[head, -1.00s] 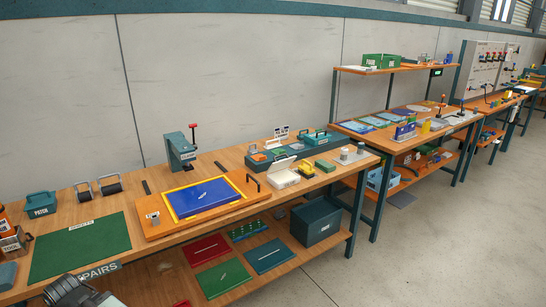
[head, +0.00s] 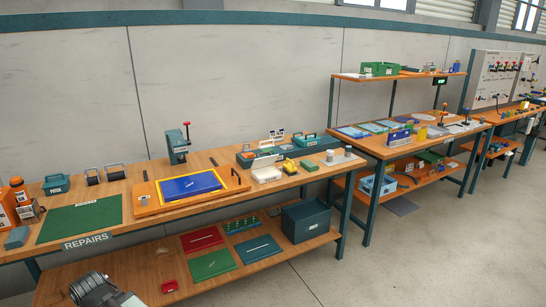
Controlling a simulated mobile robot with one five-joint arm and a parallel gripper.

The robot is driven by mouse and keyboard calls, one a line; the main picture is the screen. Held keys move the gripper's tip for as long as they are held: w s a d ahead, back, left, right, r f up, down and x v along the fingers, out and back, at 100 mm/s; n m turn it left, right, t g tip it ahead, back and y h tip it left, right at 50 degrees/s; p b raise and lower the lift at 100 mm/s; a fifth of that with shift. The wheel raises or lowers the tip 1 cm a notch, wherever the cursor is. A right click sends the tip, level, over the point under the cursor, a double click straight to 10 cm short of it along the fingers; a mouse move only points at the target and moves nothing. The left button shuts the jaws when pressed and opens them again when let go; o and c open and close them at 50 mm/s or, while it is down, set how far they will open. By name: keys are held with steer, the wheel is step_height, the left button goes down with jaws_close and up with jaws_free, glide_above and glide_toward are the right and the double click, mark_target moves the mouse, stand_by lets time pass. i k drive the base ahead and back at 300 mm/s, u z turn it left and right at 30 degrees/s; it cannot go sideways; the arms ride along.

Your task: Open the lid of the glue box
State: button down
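No label reading glue can be made out, so I cannot tell which box is the glue box. A teal box with a handle, marked PATCH (head: 56,185), stands shut at the left of the repairs bench. A pale box (head: 267,174) with a raised white lid stands at the bench's right part. Teal handled lids (head: 306,140) show on a long teal tray (head: 325,148) behind it. A dark grey part of my arm (head: 100,288) shows at the bottom left, well in front of the bench. My gripper's fingertips are not in view.
The repairs bench (head: 105,172) holds a green mat (head: 80,218), an orange board with a blue panel (head: 190,187) and a teal press (head: 177,147). Its lower shelf carries coloured panels and a dark bin (head: 306,221). Floor (head: 400,265) is clear at the right front.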

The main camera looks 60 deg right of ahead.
mark_target(258, 163)
steer(key=z, duration=0.2)
steer(key=i, duration=1)
